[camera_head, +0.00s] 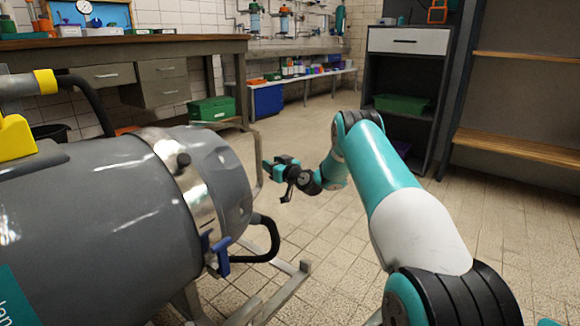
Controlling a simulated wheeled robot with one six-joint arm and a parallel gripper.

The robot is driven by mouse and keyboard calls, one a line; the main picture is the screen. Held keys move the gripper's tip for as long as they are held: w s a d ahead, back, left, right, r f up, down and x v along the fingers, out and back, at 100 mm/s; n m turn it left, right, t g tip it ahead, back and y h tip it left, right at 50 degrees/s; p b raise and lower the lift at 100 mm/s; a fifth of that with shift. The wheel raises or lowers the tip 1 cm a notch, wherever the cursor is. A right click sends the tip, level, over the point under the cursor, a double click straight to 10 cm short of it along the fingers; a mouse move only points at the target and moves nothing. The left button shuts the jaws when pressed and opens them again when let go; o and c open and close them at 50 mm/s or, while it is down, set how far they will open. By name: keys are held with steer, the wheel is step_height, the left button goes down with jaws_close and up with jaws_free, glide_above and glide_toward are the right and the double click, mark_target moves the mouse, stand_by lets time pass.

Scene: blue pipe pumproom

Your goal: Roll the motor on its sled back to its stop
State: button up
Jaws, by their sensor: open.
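The motor (110,210) is a large grey cylinder filling the left of the view, with a shiny metal band and a rounded grey end cap (225,180) facing right. A black looped handle (267,238) and a blue lever (222,258) are at its lower right end. My gripper (277,176) is open and appears empty, in the middle of the view right of the end cap. I cannot tell whether it touches the upright bar. The stop cannot be made out.
A workbench (160,42) with drawers stands behind the motor, with a green crate (211,109) under it. A dark cabinet (408,42) and wooden shelves (520,145) stand at the back right. Tiled floor is clear between them and the sled.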

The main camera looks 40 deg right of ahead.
steer(key=s+p, duration=0.2)
steer(key=s, duration=0.7)
steer(key=shift+s, duration=0.4)
steer(key=shift+a, duration=0.1)
